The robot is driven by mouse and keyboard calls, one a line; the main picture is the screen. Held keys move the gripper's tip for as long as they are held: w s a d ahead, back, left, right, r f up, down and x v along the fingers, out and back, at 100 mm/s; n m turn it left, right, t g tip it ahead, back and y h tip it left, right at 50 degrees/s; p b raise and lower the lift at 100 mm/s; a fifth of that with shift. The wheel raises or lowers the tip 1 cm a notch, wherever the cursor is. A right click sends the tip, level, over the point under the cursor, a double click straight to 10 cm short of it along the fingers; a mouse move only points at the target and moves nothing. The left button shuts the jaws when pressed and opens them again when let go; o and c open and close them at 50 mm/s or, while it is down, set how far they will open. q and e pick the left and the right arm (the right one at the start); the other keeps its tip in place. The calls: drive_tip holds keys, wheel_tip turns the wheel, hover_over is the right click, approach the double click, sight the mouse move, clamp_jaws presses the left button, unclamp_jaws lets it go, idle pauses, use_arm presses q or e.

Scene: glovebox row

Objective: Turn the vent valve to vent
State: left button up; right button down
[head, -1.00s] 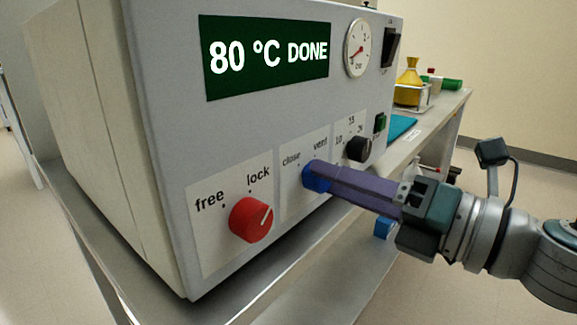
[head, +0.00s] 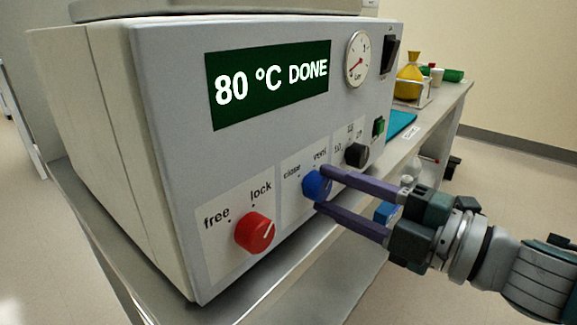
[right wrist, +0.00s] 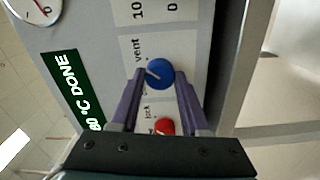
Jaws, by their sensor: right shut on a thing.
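The vent valve is a blue knob (head: 315,184) on the grey front panel, below the "close" and "vent" labels. My right gripper (head: 320,190) is shut on it, with one purple finger above and one below. In the right wrist view, the blue knob (right wrist: 160,73) sits between the two fingertips. Its white line points left and slightly up there, towards the side of the "vent" label (right wrist: 138,50). The "close" label (head: 292,173) is hidden in the wrist view. My left gripper is not in view.
A red free/lock knob (head: 255,232) is at the lower left of the blue one. A black knob (head: 357,154) is at the upper right. The green display (head: 268,82) reads "80 °C DONE". A gauge (head: 358,58) is above. Bench items stand behind at right.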

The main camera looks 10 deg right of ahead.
drive_tip(key=shift+m, duration=0.6)
drive_tip(key=shift+c, duration=1.9)
unclamp_jaws()
drive_tip(key=p+v, duration=0.1)
drive_tip(key=v, duration=0.9)
